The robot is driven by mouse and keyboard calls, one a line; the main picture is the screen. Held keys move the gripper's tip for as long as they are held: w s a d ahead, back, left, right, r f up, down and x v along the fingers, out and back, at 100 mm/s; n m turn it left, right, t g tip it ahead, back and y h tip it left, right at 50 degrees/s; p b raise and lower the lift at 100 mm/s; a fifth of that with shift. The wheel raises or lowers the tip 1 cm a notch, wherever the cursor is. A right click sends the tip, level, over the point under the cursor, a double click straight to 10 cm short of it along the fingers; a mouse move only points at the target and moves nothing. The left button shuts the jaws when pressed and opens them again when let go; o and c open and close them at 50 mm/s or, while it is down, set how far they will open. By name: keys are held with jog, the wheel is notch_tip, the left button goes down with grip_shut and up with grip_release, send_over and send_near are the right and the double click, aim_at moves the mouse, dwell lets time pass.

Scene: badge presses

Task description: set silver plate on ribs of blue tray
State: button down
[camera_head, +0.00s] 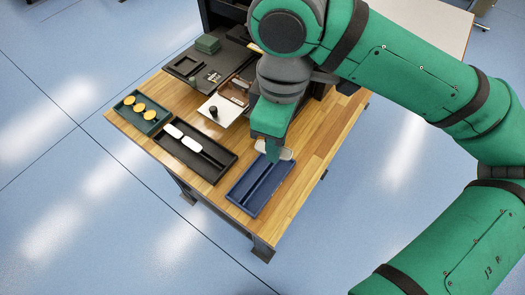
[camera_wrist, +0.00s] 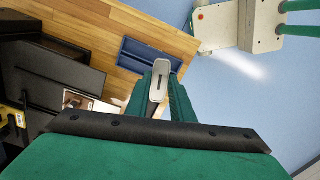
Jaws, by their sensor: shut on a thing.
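My gripper (camera_head: 272,156) is shut on the silver plate (camera_head: 287,153), a pale rounded oblong seen on both sides of the fingers. In the wrist view the silver plate (camera_wrist: 158,82) stands out between my green fingers (camera_wrist: 158,98). The blue tray (camera_head: 240,196) lies on the near right part of the wooden table, with long raised ribs inside. My gripper is over its far end, and the plate seems to be above the tray; the gap is hard to judge. The blue tray also shows beyond the fingertips in the wrist view (camera_wrist: 125,58).
A black tray (camera_head: 222,165) with two white plates lies left of the blue tray. A white board (camera_head: 225,117) with a black knob and dark equipment stand behind. Bare wood (camera_head: 318,140) shows at right.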

notch_tip(320, 180, down, 7)
jog(key=w+a+n, duration=0.2)
jog(key=w+n, duration=0.1)
jog(key=n, duration=1.2)
send_near(263, 171)
jog(key=s, duration=0.2)
jog(key=shift+w+a+f, duration=0.15)
jog(key=shift+f, duration=2.35)
jog(key=shift+w+f, duration=0.1)
jog(key=shift+f, duration=0.7)
jog(key=c, duration=1.5)
grip_release()
jog(key=shift+o, duration=0.2)
